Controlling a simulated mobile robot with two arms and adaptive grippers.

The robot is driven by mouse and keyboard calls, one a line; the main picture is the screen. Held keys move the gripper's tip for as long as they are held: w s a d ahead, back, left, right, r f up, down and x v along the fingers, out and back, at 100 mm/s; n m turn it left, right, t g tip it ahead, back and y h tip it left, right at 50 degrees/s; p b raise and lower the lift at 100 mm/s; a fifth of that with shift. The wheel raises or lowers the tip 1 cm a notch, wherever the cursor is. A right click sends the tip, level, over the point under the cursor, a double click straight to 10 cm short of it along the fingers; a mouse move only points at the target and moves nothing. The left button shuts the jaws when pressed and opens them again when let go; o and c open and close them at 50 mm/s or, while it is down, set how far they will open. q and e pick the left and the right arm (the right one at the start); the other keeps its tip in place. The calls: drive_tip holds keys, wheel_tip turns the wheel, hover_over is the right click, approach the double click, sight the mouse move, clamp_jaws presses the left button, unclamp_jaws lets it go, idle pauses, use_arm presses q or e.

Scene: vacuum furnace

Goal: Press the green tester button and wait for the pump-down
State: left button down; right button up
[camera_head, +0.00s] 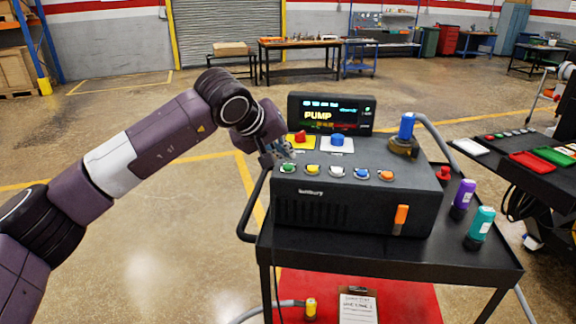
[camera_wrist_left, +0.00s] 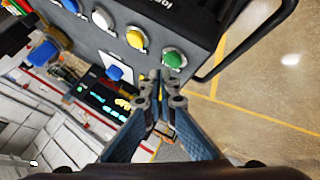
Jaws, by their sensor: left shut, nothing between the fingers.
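The tester (camera_head: 350,200) is a black box on a dark cart. A row of coloured buttons runs along its front top edge, with the green button (camera_head: 288,168) at the left end. Its display (camera_head: 325,115) shows the word PUMP in yellow. My left gripper (camera_head: 284,156) is shut and empty, just above and behind the green button. In the left wrist view the green button (camera_wrist_left: 174,59) lies just beyond the fingertips (camera_wrist_left: 160,76), with the yellow button beside it. Whether the fingertips touch the green button, I cannot tell. My right gripper is not in view.
A blue-capped fitting (camera_head: 405,132) with a grey hose stands at the tester's back right. A purple bottle (camera_head: 464,195) and a teal bottle (camera_head: 480,224) stand on the cart's right side. A black handle (camera_head: 250,205) curves along the cart's left side. Open floor lies left of the cart.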

sight(286, 167)
use_arm(q)
drive_tip(key=shift+r+p, duration=1.5)
drive_tip(key=shift+r, duration=1.05)
